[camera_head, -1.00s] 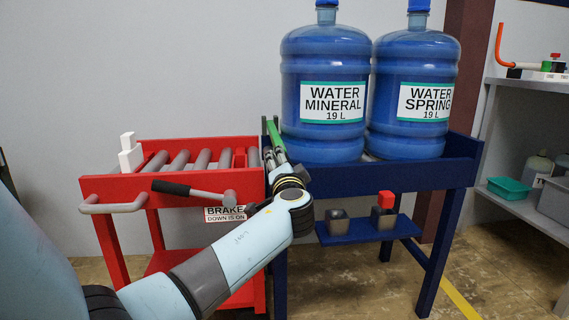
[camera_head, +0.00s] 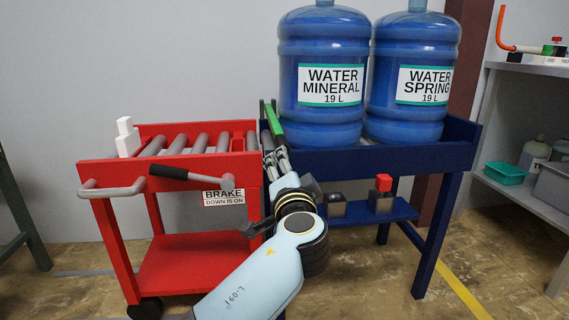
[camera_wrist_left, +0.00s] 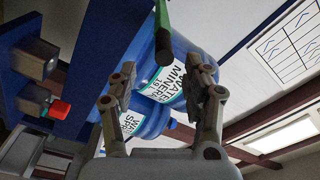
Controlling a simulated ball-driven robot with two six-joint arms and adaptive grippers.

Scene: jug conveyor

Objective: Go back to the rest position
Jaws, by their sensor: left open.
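My left gripper (camera_head: 276,158) is by the left end of the blue stand, next to the gap between stand and red cart. Its fingers also show in the left wrist view (camera_wrist_left: 163,68), spread apart and empty. A green bar (camera_head: 273,122) stands just above the fingers at the stand's corner. In the left wrist view, the green bar (camera_wrist_left: 163,28) ends near the space between the fingertips; I cannot tell whether they touch. My right gripper is in neither view.
The blue stand (camera_head: 400,158) holds the mineral (camera_head: 322,45) and spring (camera_head: 415,50) water jugs. The red roller cart (camera_head: 100,172) has a black-gripped brake lever (camera_head: 170,172). Grey shelves (camera_head: 525,195) stand at right. Floor in front of the stand is clear.

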